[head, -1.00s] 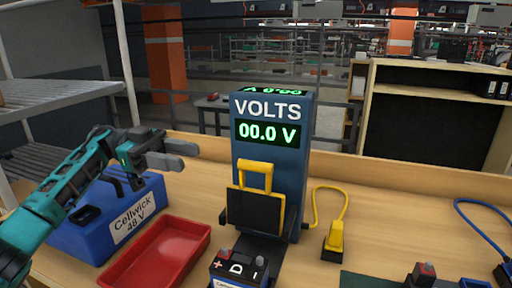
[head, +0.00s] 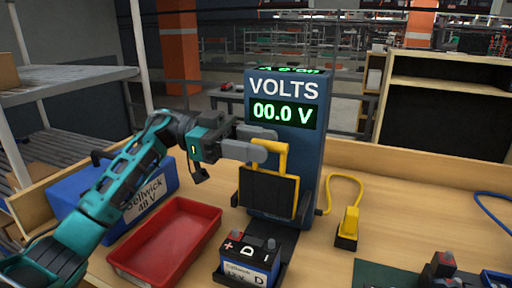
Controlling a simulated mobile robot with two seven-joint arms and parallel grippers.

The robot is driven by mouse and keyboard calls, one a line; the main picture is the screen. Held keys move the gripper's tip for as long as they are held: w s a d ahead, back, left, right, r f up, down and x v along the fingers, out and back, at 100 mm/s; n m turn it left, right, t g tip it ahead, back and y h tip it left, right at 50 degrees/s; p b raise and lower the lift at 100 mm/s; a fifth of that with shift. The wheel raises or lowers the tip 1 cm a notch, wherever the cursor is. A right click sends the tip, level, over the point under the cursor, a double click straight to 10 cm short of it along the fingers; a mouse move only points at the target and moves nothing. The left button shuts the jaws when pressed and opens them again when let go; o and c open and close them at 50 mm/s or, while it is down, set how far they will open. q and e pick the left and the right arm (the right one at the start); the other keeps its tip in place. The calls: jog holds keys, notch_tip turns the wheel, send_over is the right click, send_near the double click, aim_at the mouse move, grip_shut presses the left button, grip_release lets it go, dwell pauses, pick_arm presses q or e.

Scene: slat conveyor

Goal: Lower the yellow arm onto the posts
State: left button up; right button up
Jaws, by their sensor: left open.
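The yellow arm (head: 283,163) is a yellow handle on a dark plate, standing raised against the front of the blue volts meter (head: 312,168). The meter reads 00.0 V. Below it a battery marked D (head: 247,265) sits in a dark cradle; its posts show beside plus and minus marks on top. My left gripper (head: 264,146) is open, its grey fingers at the left side of the yellow handle's top. I cannot tell whether they touch it. My right gripper is not in view.
Another battery (head: 441,268) is at the lower right. Bench between plug and tray is mostly taken by the meter.

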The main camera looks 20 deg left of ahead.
pick_arm(q)
jog(key=shift+d, duration=0.1)
grip_shut()
dwell(0.4)
